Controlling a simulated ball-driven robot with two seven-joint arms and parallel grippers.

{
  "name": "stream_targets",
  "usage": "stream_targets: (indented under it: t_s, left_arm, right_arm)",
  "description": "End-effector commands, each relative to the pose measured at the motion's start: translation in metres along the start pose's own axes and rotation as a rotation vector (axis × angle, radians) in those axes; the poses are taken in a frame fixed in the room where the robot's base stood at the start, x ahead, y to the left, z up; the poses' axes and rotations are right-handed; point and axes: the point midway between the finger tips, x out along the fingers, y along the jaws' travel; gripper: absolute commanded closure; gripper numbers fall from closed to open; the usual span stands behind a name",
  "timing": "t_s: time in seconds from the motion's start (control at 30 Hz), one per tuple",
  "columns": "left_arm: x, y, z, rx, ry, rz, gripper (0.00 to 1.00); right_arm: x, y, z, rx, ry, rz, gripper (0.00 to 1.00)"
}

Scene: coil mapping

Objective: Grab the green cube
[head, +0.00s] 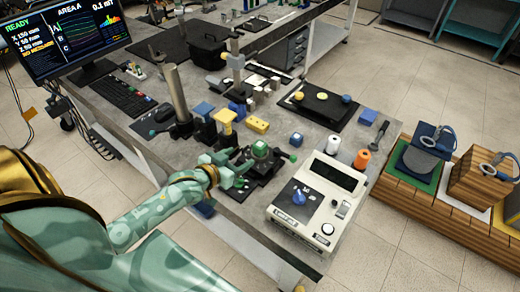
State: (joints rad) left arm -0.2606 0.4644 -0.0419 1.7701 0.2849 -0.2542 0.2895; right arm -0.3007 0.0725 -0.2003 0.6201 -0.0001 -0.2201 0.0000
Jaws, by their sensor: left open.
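The green cube (259,148) sits on top of a small black fixture (265,170) with green-ended knobs, near the front middle of the grey table. My left gripper (242,166) reaches in from the left and is open. Its jaws are close to the fixture, just left of and slightly below the cube in the picture. The dark jaws blend with the fixture, so I cannot tell whether they touch it. My right gripper is out of view.
A beige instrument (318,204) with a blue knob stands close on the right. Blue and yellow blocks (257,124), a post (177,95) and a keyboard (123,97) are on the left and behind. Wooden crates (470,215) stand on the right. Air above the cube looks clear.

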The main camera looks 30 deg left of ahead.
Motion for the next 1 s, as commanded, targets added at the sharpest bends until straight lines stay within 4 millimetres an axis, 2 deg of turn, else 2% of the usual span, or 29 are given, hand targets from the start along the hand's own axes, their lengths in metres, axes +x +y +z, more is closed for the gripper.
stream_targets:
  t_s: [0.03,0.2,0.47,0.7,0.8,1.0]
  left_arm:
    - [0.015,0.0,0.002,0.0,0.002,0.0,0.38]
    - [0.052,0.0,0.003,0.0,-0.001,0.0,0.38]
    - [0.076,0.0,0.001,0.002,-0.001,0.001,0.38]
    - [0.114,-0.001,0.001,0.002,-0.002,0.0,0.38]
    - [0.12,-0.001,0.0,0.003,-0.003,0.001,0.38]
    - [0.12,-0.001,-0.001,0.003,-0.003,0.001,0.38]
  right_arm:
    - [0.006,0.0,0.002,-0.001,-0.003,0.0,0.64]
    - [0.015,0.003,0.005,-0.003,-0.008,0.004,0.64]
    - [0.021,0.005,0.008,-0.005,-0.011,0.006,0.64]
    - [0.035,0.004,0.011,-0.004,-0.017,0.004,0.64]
    - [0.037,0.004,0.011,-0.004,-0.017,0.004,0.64]
    - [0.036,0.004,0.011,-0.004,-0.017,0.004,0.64]
